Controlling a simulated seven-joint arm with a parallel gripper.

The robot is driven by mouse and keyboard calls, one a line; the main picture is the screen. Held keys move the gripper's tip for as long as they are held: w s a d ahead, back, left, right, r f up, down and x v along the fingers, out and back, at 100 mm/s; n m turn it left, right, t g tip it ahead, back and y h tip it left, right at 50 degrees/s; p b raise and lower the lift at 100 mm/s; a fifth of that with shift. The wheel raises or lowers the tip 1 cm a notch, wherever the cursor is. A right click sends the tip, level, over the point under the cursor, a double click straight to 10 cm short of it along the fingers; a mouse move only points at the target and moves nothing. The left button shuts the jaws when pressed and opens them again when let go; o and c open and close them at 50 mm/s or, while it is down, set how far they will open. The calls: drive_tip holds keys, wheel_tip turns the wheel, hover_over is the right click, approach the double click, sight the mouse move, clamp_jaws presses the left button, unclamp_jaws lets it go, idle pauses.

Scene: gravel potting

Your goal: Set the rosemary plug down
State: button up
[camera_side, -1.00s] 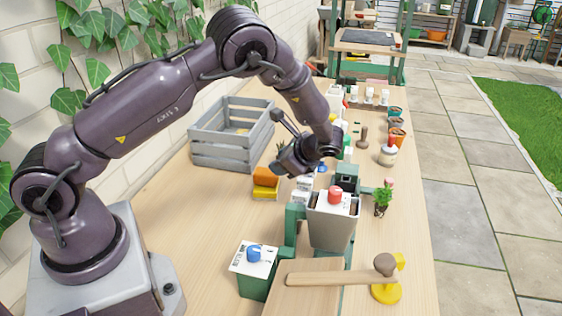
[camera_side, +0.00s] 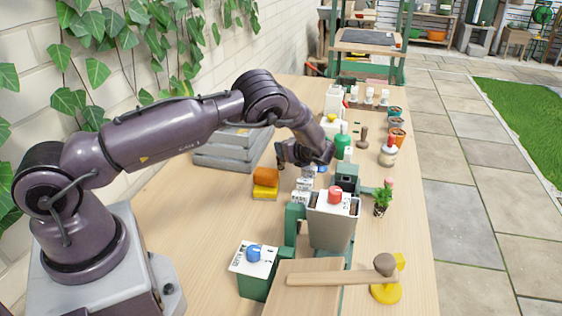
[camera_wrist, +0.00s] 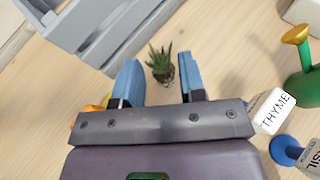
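In the wrist view, a small spiky green plant with a brown root ball (camera_wrist: 162,68), which I take for the rosemary plug, shows between the two blue fingers of my gripper (camera_wrist: 158,82). Clear gaps show on both sides of it, so the fingers are open and not closed on it. It appears to be at the tabletop beyond the fingers, but its exact contact is hard to see. In the side view, my gripper (camera_side: 290,154) is low over the table, and the plant is hidden there.
A grey slatted crate (camera_side: 235,148) stands behind my arm. Orange and yellow blocks (camera_side: 265,184) lie nearby. Labels, including THYME (camera_wrist: 272,110), and a green can (camera_wrist: 305,88) are close on the right. A grey pot (camera_side: 331,228) stands in front. Bare tabletop (camera_side: 190,215) lies left.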

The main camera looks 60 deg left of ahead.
drive_tip(key=x, duration=0.5)
drive_tip(key=shift+s, duration=0.1)
clamp_jaws()
drive_tip(key=shift+r, duration=0.1)
drive_tip(key=shift+r, duration=0.55)
drive_tip(key=s+d+r, duration=0.7)
drive_tip(key=s+r, duration=0.5)
drive_tip(key=w+d+r+m+t+h, duration=0.2)
drive_tip(key=d+r+m+t+h, duration=0.2)
drive_tip(key=d, duration=0.6)
drive_tip(key=w+d+r+m+t+h, duration=0.2)
drive_tip(key=d+r+m+t+h, duration=0.3)
drive_tip(key=d+r+m+t, duration=0.4)
drive_tip(key=shift+d+m, duration=0.7)
drive_tip(key=shift+m, duration=0.2)
